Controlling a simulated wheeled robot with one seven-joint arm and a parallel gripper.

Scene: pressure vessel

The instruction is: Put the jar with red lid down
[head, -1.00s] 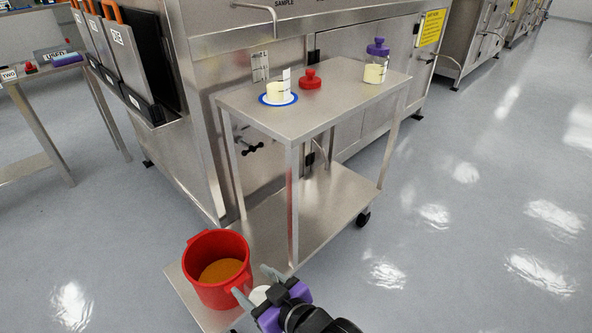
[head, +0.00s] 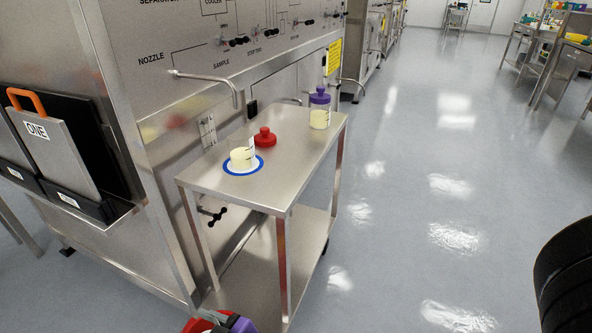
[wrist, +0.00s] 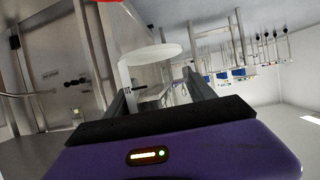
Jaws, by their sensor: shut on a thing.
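My gripper (wrist: 157,95) is shut on a pale, round jar-like thing (wrist: 152,54) with a flat whitish disc end, between the two fingers in the wrist view. On the steel cart (head: 300,165) a loose-looking red lid (head: 265,137) lies near the middle. A cream-filled open jar (head: 243,158) stands in a blue-rimmed white ring (head: 230,170) at the near end.
A jar with a purple lid (head: 319,108) stands at the cart's far end. The cart's right front top is clear. A steel machine with a bar handle (head: 215,78) stands behind the cart. Open floor (head: 430,230) lies to the right.

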